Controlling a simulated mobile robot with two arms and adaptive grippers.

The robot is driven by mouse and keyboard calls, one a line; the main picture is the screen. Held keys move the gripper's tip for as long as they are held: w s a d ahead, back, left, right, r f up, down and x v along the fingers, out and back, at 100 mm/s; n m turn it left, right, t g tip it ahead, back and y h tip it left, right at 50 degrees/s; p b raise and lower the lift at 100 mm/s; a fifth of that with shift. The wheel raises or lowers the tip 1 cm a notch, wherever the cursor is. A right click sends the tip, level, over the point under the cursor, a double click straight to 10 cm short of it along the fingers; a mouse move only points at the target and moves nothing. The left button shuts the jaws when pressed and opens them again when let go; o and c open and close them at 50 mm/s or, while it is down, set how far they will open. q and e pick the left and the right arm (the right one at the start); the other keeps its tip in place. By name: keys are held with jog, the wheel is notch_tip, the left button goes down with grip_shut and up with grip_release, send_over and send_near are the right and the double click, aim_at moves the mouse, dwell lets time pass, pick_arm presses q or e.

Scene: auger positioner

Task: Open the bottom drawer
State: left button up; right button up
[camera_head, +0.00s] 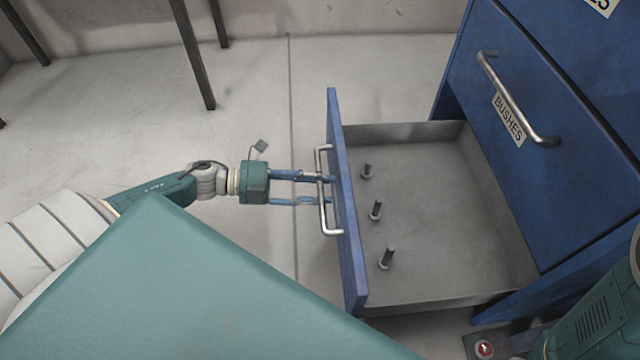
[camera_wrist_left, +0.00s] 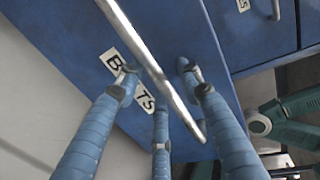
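The bottom drawer (camera_head: 345,200) has a blue front and a grey metal tray, and it stands pulled well out of the blue cabinet. Its silver bar handle (camera_head: 323,205) faces left; the handle (camera_wrist_left: 150,60) also crosses the left wrist view. My left gripper (camera_head: 328,189) is at the handle. In the left wrist view its blue fingers (camera_wrist_left: 160,85) are spread, with the bar passing between them and gaps visible beside it. A label (camera_wrist_left: 113,62), partly covered by a finger, is on the drawer front. My right gripper is not in view.
Several bolts (camera_head: 376,210) stand in the drawer tray. A closed drawer labelled BUSHES (camera_head: 545,110) is above, with its own handle (camera_head: 515,100). Dark table legs (camera_head: 192,55) stand at the back left. The floor (camera_head: 120,120) left of the drawer is clear.

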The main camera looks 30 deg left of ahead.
pick_arm(q)
jog(key=v, duration=1.2)
dwell(0.5)
